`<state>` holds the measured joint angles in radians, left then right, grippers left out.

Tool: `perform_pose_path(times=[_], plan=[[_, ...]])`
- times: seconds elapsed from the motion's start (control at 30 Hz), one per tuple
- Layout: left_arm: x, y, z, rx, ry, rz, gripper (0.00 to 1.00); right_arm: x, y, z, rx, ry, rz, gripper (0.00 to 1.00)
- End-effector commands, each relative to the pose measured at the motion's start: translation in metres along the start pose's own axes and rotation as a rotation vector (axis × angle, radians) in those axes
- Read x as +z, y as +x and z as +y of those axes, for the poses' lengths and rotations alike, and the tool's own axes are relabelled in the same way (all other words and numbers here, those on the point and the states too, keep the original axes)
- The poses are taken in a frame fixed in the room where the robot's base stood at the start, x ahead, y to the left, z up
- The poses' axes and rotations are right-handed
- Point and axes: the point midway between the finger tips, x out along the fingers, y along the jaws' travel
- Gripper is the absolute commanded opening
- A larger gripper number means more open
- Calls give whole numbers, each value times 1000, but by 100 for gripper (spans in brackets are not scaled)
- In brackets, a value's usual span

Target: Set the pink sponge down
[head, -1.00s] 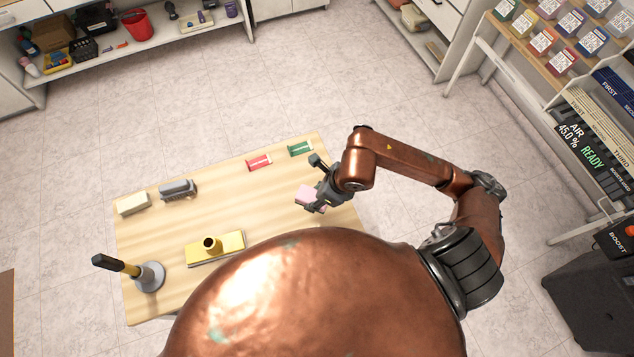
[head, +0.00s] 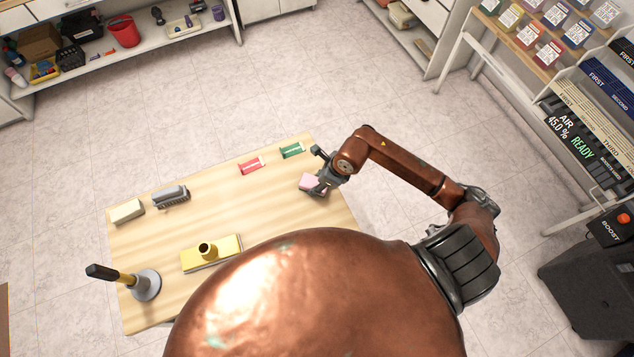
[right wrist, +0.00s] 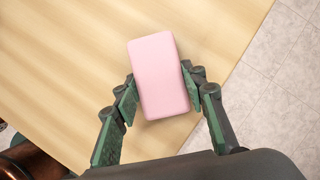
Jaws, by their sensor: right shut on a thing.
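The pink sponge (head: 311,182) is at the right part of the wooden table (head: 215,215), near its right edge. It also shows as a pink block in the right wrist view (right wrist: 158,75). My right gripper (head: 322,179) is shut on the sponge, with a finger on each side of it (right wrist: 162,95). I cannot tell whether the sponge touches the tabletop. My left gripper is not in view.
A red packet (head: 250,165) and a green packet (head: 291,150) lie at the far edge. Bare table lies left of the sponge.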

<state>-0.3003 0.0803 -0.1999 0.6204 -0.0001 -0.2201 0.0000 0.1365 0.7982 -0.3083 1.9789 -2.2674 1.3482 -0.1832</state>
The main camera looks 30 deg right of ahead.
Motion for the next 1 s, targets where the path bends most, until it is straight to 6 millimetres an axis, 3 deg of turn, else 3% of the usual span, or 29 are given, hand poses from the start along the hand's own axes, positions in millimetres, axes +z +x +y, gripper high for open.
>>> perform_pose_path(times=[0.3,0.33,0.57,0.87,1.0], plan=[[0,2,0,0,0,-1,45,-1,3,0,-1,-2,-1,12],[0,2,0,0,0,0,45,-1,3,0,-1,-1,-1,40],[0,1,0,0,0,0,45,0,2,0,-1,-1,-1,56],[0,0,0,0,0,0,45,0,1,0,-1,-1,-1,56],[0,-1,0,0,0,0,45,0,-11,-1,-3,-4,-1,56]])
